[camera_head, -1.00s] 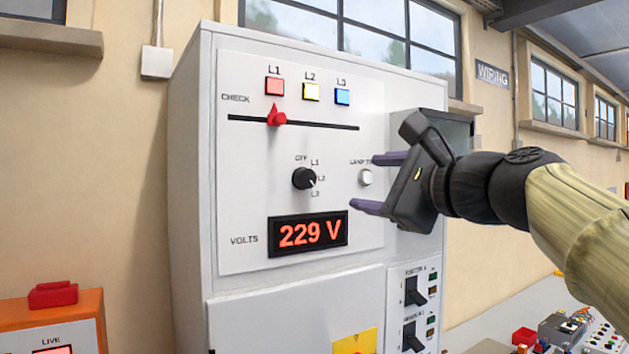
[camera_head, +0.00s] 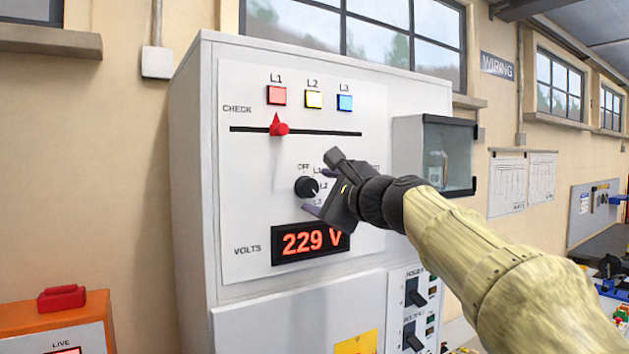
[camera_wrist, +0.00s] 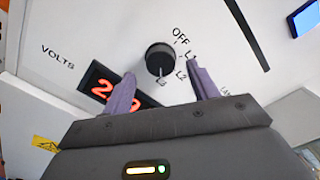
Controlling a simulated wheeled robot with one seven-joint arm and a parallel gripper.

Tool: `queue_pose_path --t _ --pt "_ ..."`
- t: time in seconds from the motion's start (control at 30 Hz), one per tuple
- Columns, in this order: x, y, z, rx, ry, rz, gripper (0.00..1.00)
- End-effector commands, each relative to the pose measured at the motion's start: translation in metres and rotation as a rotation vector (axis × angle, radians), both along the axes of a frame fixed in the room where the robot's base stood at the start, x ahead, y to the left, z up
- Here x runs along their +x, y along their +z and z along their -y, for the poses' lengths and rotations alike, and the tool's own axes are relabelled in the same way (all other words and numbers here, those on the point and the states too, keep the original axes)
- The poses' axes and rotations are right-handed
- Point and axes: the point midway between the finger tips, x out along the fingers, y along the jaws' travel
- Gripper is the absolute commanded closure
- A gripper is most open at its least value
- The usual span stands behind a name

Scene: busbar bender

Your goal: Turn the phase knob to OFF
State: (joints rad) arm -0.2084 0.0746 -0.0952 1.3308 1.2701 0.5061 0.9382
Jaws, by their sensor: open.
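The phase knob (camera_head: 306,187) is a round black knob on the white cabinet panel, with OFF, L1, L2 and L3 marked around it. It also shows in the wrist view (camera_wrist: 159,58), where its pale pointer line appears to aim towards L3. My gripper (camera_head: 318,192) is open and empty, just right of the knob in the head view. In the wrist view my gripper (camera_wrist: 161,74) has one purple finger towards each side of the knob. The knob lies slightly beyond the fingertips, and I cannot tell whether they touch it. My gripper hides part of the panel.
The red voltage display (camera_head: 311,240) reads 229 V below the knob and is partly covered by my gripper. A red slider (camera_head: 278,126) sits on a slot above, under three coloured lamps. A glass-fronted box (camera_head: 449,156) juts out at the right.

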Motion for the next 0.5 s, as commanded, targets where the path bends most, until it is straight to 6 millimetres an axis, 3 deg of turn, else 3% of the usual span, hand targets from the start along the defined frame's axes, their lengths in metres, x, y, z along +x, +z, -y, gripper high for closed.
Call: queue_pose_path --t 0.2,0.5 --pt "0.022 0.002 -0.014 0.0 -0.001 0.0 0.41" --pt "0.025 0.0 -0.016 0.0 -0.001 0.002 0.41"
